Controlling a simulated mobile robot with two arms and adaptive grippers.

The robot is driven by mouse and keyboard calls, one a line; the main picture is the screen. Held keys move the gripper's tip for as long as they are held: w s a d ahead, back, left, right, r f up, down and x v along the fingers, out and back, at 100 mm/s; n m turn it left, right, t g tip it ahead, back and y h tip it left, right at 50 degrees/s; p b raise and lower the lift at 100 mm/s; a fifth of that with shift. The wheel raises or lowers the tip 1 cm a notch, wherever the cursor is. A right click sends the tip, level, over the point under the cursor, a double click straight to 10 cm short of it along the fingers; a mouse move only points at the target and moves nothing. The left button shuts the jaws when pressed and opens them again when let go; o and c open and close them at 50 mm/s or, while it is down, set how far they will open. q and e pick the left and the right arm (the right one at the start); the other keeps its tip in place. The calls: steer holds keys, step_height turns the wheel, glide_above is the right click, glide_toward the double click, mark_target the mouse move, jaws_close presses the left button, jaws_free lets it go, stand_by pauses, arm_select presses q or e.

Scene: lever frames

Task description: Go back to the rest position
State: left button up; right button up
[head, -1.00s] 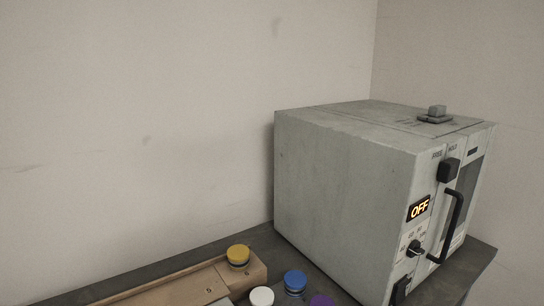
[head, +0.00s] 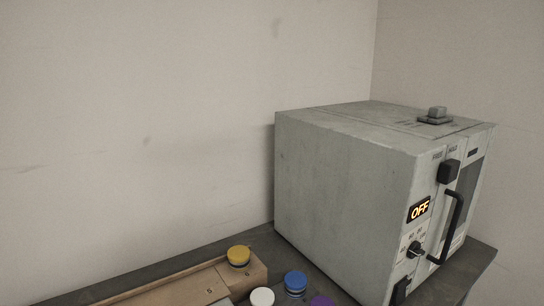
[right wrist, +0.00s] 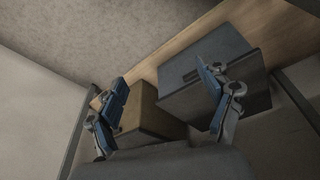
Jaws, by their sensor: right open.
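My right gripper (right wrist: 165,110) shows in the right wrist view. Its two blue-padded fingers are spread apart with nothing between them. Beyond the fingers are a brown box-like block and a grey box-like block, both apart from the fingertips as far as I can tell. Neither of my grippers shows in the head view, and my left gripper is in no view.
A grey machine (head: 340,190) with a lit OFF display (head: 419,210) and a black handle (head: 452,228) stands on a dark table (head: 300,270) in the corner. Yellow (head: 238,256), white (head: 262,297), blue (head: 295,282) and purple (head: 321,300) round caps lie at the front.

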steer(key=s+d+f+g, duration=0.1)
steer(key=s+f, duration=0.3)
steer(key=f, duration=0.4)
steer(key=s+f, duration=0.4)
steer(key=f, duration=0.4)
steer(key=s+d+f, duration=0.2)
steer(key=s+f, duration=0.6)
steer(key=s, duration=0.2)
steer(key=shift+s+f+g, duration=0.2)
steer(key=shift+s+g, duration=0.1)
steer(key=shift+g, duration=0.1)
steer(key=shift+d, duration=0.1)
